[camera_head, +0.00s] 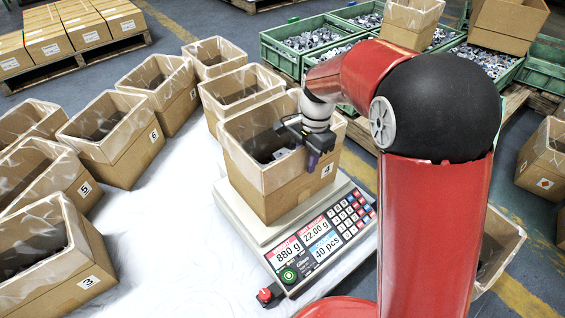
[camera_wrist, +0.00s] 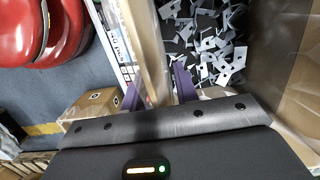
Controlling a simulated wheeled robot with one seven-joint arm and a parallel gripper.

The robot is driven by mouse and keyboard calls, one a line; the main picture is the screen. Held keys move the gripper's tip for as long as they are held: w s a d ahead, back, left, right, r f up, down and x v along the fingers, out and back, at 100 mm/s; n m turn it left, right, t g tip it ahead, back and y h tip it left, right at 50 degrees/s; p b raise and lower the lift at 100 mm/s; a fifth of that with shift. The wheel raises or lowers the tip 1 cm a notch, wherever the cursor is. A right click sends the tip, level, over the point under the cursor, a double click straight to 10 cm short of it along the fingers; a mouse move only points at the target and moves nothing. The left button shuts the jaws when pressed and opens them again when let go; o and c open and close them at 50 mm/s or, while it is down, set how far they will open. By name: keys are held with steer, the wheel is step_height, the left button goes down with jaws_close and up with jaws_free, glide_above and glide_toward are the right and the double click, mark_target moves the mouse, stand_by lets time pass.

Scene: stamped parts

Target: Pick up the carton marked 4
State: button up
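The carton marked 4 (camera_head: 290,196) is an open brown box with a clear liner, standing upright on the scale (camera_head: 301,243). My gripper (camera_head: 312,158) is at the rim of its front wall, just above the label. In the wrist view, the purple fingers of my gripper (camera_wrist: 159,90) stand apart on either side of the carton's wall (camera_wrist: 152,50), one inside and one outside. Space seems to show beside the wall, so the gripper looks open around it. Grey stamped parts (camera_wrist: 213,45) lie inside the carton. Whether a finger touches the wall is hard to see.
The scale display reads 880 g, 22.00 g and 40 pcs. Green crates of parts (camera_head: 310,40) are behind. White table surface is clear left of the scale.

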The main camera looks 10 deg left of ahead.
jaws_close()
